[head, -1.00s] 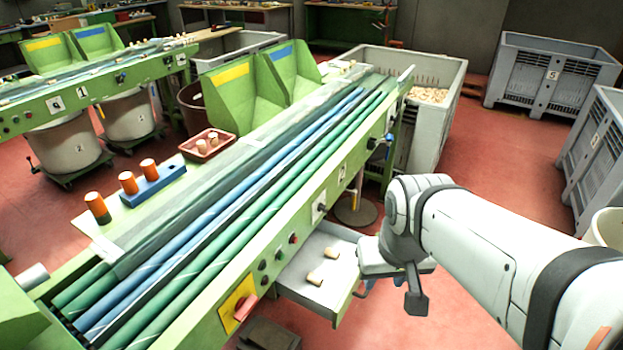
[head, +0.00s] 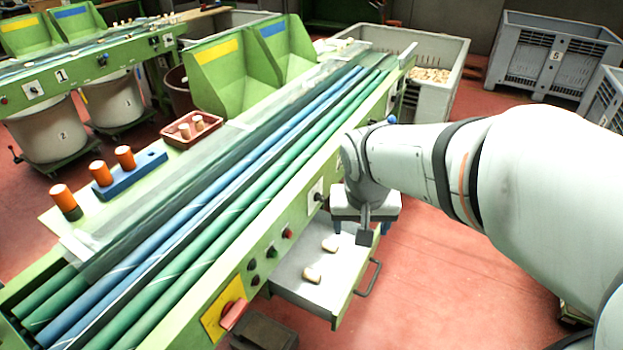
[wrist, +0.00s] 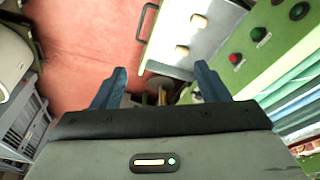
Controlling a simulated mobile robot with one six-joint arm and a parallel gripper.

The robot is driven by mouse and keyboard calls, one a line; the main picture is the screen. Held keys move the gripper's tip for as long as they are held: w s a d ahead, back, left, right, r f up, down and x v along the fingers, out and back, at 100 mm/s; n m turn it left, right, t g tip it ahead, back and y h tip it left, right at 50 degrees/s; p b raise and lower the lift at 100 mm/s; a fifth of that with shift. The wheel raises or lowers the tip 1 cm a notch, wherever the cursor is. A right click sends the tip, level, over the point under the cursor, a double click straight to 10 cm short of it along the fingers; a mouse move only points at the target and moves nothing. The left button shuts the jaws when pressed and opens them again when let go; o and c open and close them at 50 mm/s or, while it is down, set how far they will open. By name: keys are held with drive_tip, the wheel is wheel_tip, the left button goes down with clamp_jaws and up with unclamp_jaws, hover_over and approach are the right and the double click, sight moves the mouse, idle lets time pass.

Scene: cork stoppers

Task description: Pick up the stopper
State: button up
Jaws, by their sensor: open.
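Two pale cork stoppers lie in the open grey drawer (head: 290,272) under the machine bed, a nearer one (head: 312,275) and a farther one (head: 330,244). In the wrist view both stoppers (wrist: 198,21) (wrist: 182,50) lie beyond my fingers in the upper middle, apart from each other. My gripper (wrist: 158,85) is open, with two blue fingers spread wide and nothing between them. In the head view my wrist hangs by the drawer's far end, above the stoppers and apart from them; the fingertips are hard to make out there.
The drawer's front has a bar handle (head: 368,277). The green machine side with buttons (head: 288,233) stands close beside the drawer. A red tray (head: 165,133) holds other corks. A blue block (head: 130,176) and orange-topped pieces stand on the far ledge. Red floor is free at right.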

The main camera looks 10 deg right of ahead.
drive_tip(key=w+f+m+h+b, duration=0.1)
drive_tip(key=w+f+m+b, duration=0.2)
drive_tip(key=w+f+b, duration=0.7)
drive_tip(key=m+t+b, duration=0.1)
drive_tip(key=m+b, duration=0.1)
drive_tip(key=b, duration=0.1)
hover_over(331, 243)
drive_tip(key=s+a, duration=0.1)
drive_tip(key=shift+h, duration=0.3)
drive_tip(key=f, duration=1.7)
drive_tip(key=shift+s+a, duration=0.15)
drive_tip(key=shift+s, duration=0.05)
drive_tip(key=x, duration=0.3)
drive_tip(key=b+x, duration=0.1)
drive_tip(key=x, duration=0.1)
drive_tip(key=shift+s+f, duration=0.1)
drive_tip(key=shift+s, duration=0.2)
drive_tip(key=shift+w+f, duration=0.2)
drive_tip(key=shift+f, duration=0.15)
drive_tip(key=shift+c, duration=0.2)
drive_tip(key=c, duration=1)
drive_tip(key=shift+r, duration=0.1)
